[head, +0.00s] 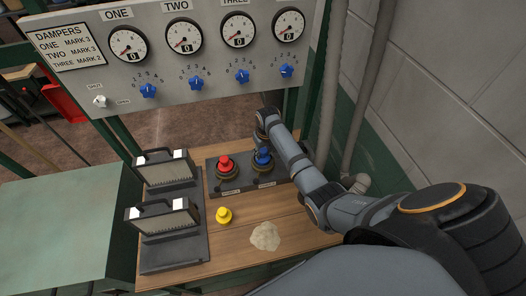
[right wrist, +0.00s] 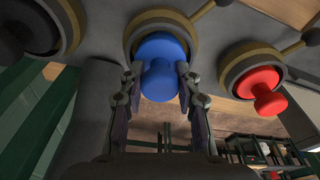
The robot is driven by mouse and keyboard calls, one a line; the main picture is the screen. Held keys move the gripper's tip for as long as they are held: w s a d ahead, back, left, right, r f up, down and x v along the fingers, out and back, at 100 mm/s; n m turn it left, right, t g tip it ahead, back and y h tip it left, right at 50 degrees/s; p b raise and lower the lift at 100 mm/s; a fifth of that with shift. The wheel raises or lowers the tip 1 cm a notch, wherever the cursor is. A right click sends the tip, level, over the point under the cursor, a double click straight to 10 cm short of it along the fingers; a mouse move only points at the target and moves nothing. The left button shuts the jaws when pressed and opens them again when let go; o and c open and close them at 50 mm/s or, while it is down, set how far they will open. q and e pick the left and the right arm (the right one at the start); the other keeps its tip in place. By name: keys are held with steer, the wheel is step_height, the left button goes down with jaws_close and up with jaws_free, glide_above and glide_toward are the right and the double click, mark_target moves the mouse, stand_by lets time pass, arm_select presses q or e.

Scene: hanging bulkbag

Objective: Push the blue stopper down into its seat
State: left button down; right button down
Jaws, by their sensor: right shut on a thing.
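The blue stopper (head: 263,158) stands upright at its round seat on the dark block (head: 211,186), to the right of the red stopper (head: 226,165). My right gripper (head: 263,146) reaches it from above and behind. In the right wrist view the fingers of the right gripper (right wrist: 160,78) are shut on the blue stopper (right wrist: 160,50), one on each side of its knob. The brass-coloured ring (right wrist: 133,22) of its seat surrounds its base. How deep the stopper sits is hard to tell. My left gripper is not in view.
A yellow stopper (head: 223,215) and a pale heap (head: 265,236) lie on the wooden bench (head: 235,250). A gauge panel (head: 190,75) rises behind the bench. A wall and pipes (head: 330,90) bound the right side.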

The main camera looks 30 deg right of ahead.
mark_target(265, 160)
steer(key=shift+f, duration=0.35)
steer(key=c, duration=0.9)
jaws_free()
steer(key=shift+o, duration=0.2)
steer(key=shift+r, duration=0.1)
step_height(265, 160, up, 12)
steer(key=s, duration=0.1)
steer(key=shift+s+f, duration=0.2)
steer(key=shift+s, duration=0.2)
